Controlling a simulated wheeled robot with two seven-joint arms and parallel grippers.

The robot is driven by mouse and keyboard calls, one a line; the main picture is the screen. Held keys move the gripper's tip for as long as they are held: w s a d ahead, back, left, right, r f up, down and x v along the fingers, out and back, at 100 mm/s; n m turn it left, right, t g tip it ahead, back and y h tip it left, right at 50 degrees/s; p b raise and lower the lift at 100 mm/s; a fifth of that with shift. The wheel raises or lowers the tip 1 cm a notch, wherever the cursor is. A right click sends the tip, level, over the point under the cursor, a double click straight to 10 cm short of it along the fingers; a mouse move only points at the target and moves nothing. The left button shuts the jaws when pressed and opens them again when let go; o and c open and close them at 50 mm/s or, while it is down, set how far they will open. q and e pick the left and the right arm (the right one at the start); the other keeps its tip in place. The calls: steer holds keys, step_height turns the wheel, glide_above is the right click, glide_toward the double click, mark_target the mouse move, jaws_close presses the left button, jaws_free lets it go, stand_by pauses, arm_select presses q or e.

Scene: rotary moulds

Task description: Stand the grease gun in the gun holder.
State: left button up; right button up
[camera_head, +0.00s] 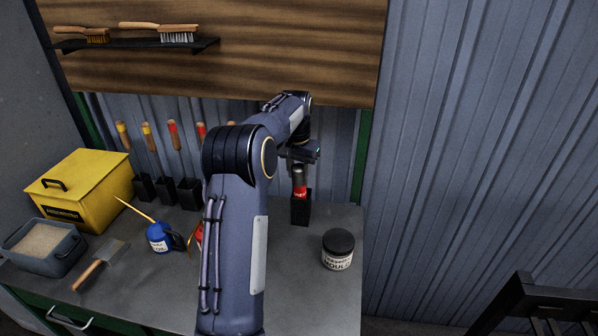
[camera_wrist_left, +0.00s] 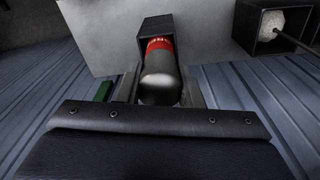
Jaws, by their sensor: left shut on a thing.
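The grease gun (camera_head: 299,182) is a dark grey cylinder with a red band, standing roughly upright. Its lower end is inside the black, box-shaped gun holder (camera_head: 300,211) on the bench. My left gripper (camera_head: 299,160) is above the holder and shut on the gun's upper part. In the left wrist view, the gun (camera_wrist_left: 160,80) lies between the fingers, with its red band at the mouth of the holder (camera_wrist_left: 157,25). Whether the gun rests on the holder's bottom is hidden. My right gripper is not in view.
A black-lidded jar (camera_head: 338,250) stands right of the holder. My left arm hides the middle bench.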

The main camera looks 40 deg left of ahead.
arm_select(q)
steer(key=o, duration=1.1)
steer(key=shift+f, duration=0.1)
steer(key=r, duration=0.7)
steer(key=shift+s+r, duration=0.25)
steer(key=shift+r, duration=0.2)
